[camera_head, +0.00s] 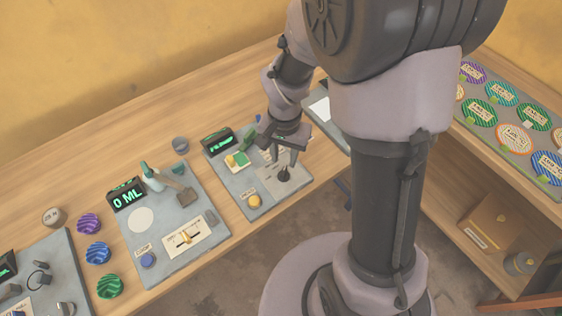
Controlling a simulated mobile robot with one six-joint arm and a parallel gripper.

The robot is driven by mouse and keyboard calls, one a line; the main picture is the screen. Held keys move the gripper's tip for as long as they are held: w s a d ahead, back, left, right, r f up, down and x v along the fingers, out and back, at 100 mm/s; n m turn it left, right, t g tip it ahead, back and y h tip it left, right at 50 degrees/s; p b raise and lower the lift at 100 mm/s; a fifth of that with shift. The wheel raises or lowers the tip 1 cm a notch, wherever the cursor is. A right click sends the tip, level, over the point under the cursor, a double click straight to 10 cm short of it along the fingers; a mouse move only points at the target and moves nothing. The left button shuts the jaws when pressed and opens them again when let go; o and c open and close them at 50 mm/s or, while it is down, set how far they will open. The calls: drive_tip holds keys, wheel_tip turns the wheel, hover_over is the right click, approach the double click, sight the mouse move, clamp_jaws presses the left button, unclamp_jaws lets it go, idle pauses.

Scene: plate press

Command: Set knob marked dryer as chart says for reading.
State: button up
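My gripper (283,160) points down over the right-hand grey panel (236,191). Its two fingers are spread apart, with a gap between them. A dark round knob (283,175) shows just below the fingertips. I cannot tell whether the fingers touch it. The same panel has a display with green characters (217,142), a green and yellow block (237,160), a yellow button (254,201) and a pale printed card partly hidden behind my gripper. The labels are too small to read, so I cannot tell which knob is marked dryer or what the chart says.
Left of it is a panel (163,265) with a "0 ML" display (127,198), a slider plate (187,239) and a blue button (148,260). Striped discs (97,253) lie on the wooden table. A right-hand shelf holds round labelled discs (516,137), with a box (490,222) below.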

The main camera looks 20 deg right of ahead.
sight(284, 170)
wheel_tip(284, 170, down, 6)
drive_tip(key=shift+f+b, duration=0.25)
drive_tip(key=shift+b, duration=0.6)
clamp_jaws()
